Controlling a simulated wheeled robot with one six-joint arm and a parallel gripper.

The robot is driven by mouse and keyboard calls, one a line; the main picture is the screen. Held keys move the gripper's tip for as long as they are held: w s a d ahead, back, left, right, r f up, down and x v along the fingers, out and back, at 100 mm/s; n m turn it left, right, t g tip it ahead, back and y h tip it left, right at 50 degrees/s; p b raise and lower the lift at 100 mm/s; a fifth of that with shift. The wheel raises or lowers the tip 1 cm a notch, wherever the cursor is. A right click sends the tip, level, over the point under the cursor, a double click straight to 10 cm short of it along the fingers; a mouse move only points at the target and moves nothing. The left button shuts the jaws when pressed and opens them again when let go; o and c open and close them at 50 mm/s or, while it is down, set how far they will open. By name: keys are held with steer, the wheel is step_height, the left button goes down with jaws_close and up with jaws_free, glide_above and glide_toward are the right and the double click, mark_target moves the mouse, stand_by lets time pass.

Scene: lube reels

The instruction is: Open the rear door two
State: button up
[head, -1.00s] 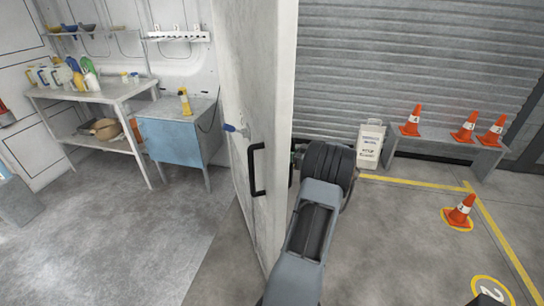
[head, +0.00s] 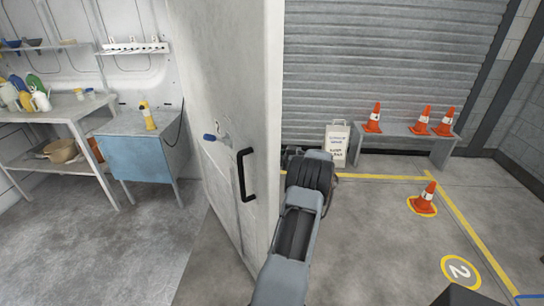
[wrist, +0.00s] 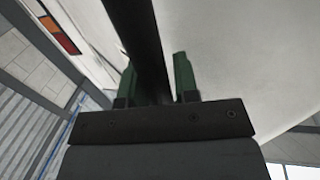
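A tall pale grey door (head: 225,60) stands partly open in the middle of the head view. A black pull handle (head: 243,175) and a blue-tipped latch (head: 211,137) are on its left face. My gripper is beyond the door's right edge; its fingers are hidden there in the head view. In the wrist view, the green fingers of my gripper (wrist: 157,80) stand on either side of a dark bar (wrist: 138,35), probably a handle on the door's other face. A thin gap shows at the right finger, so a firm grip cannot be told.
A blue cabinet (head: 145,160) and a workbench (head: 60,115) stand at the left. A white sign (head: 336,146), a low bench (head: 405,132) with orange cones and a floor cone (head: 425,198) are at the right. The floor right of my arm is largely clear.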

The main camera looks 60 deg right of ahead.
steer(key=shift+o, duration=0.6)
steer(key=shift+s+d, duration=0.1)
steer(key=shift+s, duration=0.3)
steer(key=b+v, duration=0.1)
steer(key=v, duration=1.2)
steer(key=shift+s+r+b, duration=0.15)
steer(key=shift+s+b, duration=0.15)
steer(key=shift+b, duration=0.1)
steer(key=shift+d, duration=0.15)
steer(key=shift+c, duration=0.3)
